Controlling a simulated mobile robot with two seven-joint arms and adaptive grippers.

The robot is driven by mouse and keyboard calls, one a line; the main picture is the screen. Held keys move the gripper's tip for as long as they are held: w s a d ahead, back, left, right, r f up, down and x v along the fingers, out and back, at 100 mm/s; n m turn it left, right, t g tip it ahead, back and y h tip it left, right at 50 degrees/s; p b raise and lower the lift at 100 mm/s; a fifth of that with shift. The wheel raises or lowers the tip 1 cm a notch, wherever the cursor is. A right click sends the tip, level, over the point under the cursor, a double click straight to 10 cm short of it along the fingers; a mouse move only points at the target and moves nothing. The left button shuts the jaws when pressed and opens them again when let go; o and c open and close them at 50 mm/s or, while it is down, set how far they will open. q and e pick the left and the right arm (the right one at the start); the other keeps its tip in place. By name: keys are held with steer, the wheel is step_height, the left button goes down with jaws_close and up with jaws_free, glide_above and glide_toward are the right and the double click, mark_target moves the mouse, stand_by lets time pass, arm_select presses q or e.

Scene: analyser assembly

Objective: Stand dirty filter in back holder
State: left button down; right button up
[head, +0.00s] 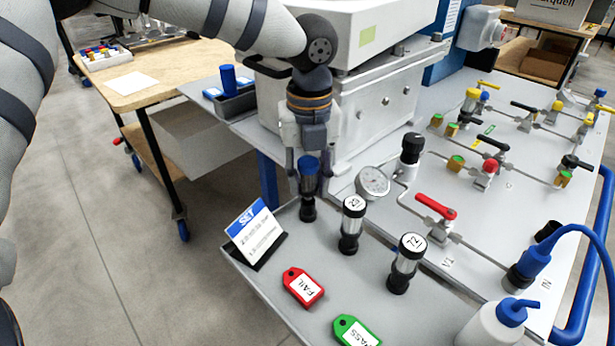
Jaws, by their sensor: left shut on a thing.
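My left gripper (308,182) points down at the far left corner of the grey tray (338,282). It is shut on a blue-topped cylinder (308,164), and I cannot tell for sure that this is the dirty filter. Directly below the fingers is a black round base (308,209), which looks like a holder or the cylinder's own foot. The fingers hide the join, so I cannot tell whether the cylinder is seated. It looks upright. Two clear cylinders with black ends and numbered white tops, the middle one (352,224) and the front one (407,263), stand upright nearby. My right gripper is not in view.
A SET card (255,235) stands at the tray's left edge. Red FAIL (303,287) and green PASS (355,331) tags lie in front. A gauge (372,183) and red-handled valve (436,207) are to the right. A dark bin (235,104) with a blue cylinder (228,78) is behind left.

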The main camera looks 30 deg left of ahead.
arm_select(q)
steer(key=shift+f, duration=0.1)
stand_by(0.3)
steer(key=shift+f, duration=0.5)
steer(key=shift+f, duration=0.45)
stand_by(0.3)
steer(key=c, duration=1.2)
jaws_free()
steer(key=shift+o, duration=0.2)
step_height(320, 180, up, 12)
steer(key=shift+r, duration=0.1)
